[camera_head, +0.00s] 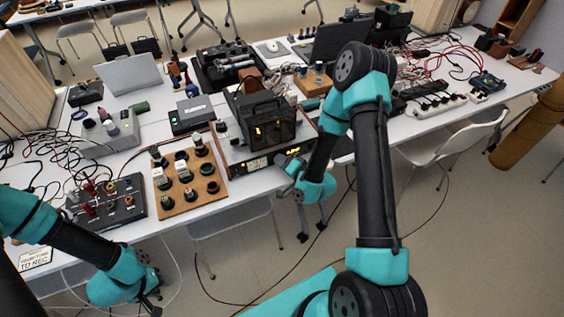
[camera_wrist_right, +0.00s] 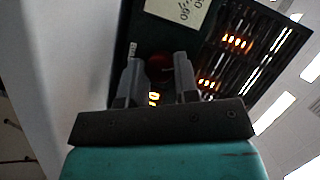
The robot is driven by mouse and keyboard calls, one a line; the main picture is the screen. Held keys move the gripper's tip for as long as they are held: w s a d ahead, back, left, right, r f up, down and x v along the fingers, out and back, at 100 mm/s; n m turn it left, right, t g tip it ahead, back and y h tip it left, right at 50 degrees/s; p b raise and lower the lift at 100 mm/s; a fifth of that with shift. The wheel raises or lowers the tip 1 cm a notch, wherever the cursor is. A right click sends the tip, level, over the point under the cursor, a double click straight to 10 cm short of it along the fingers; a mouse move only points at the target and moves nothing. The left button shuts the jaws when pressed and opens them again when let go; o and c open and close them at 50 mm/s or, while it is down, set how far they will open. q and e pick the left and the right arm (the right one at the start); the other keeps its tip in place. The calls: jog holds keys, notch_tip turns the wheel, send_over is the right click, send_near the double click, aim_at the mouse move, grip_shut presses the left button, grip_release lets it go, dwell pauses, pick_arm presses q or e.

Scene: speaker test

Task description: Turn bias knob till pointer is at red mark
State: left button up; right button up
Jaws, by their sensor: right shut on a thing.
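I cannot make out a pointer or a red mark. My left gripper (camera_head: 153,288) hangs low at the front left, away from the amplifier, its jaws unclear.
A wooden board with several knobs (camera_head: 207,187) lies left of the amplifier. A black box with coloured terminals (camera_head: 110,212) is further left. A laptop (camera_head: 340,42) and tangled red cables (camera_head: 425,65) are at the back right. Open floor lies in front of the table.

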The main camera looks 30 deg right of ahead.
jog(key=shift+m+y, duration=0.3)
jog(key=shift+m, duration=0.4)
jog(key=shift+t, duration=0.3)
jog(key=o, duration=0.9)
jog(key=shift+s, duration=0.1)
